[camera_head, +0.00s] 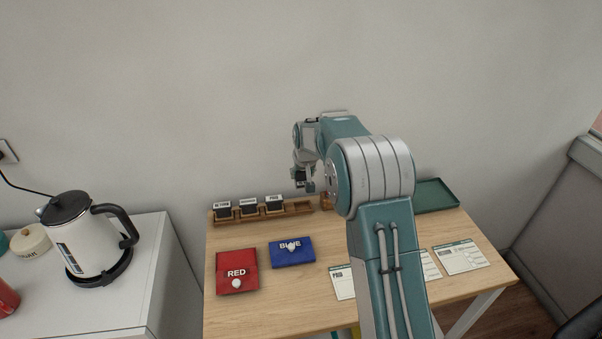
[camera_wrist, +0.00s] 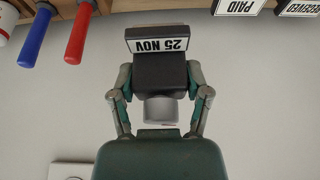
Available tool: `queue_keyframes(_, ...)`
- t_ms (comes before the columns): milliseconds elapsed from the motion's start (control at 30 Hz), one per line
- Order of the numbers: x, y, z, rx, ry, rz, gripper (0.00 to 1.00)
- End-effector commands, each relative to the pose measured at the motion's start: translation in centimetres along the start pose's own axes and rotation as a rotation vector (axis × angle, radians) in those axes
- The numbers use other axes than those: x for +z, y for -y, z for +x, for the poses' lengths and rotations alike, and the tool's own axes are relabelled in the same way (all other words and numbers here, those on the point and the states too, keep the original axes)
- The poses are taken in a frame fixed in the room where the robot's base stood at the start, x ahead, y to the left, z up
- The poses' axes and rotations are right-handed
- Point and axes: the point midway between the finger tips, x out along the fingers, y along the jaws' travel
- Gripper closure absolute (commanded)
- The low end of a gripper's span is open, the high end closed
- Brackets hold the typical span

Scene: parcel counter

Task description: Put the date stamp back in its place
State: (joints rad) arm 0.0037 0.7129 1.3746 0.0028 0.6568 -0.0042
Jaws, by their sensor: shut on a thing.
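The date stamp (camera_wrist: 160,72), a black block with a white "25 NOV" label and a grey round handle, is held between the fingers of my gripper (camera_wrist: 160,92) in the wrist view, where its label reads upside down. In the head view my gripper (camera_head: 304,186) is above the wooden stamp rack (camera_head: 219,221), over its right part. The rack holds stamps at its left, including the PAID stamp (camera_head: 274,203). An empty stretch of rack (camera_head: 298,208) shows to the right of PAID. The held stamp is apart from the rack.
A blue handle (camera_wrist: 36,38) and a red handle (camera_wrist: 80,34) show beside the rack in the wrist view. A red pad (camera_head: 237,272), blue pad (camera_head: 292,258), paper forms (camera_head: 460,257) and green tray (camera_head: 435,196) are on the table. A kettle (camera_head: 88,243) stands left.

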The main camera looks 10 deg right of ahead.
Motion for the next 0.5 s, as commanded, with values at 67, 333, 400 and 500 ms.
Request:
queue_keyframes(67,0.2,0.1,0.4,0.0,0.0,0.0,0.99)
queue_keyframes(333,0.7,0.2,1.6,0.001,-0.001,-0.001,0.99)
queue_keyframes(400,0.8,0.2,2.0,0.001,0.0,-0.001,0.99)
queue_keyframes(500,1.1,0.2,2.5,0.001,0.001,-0.001,0.99)
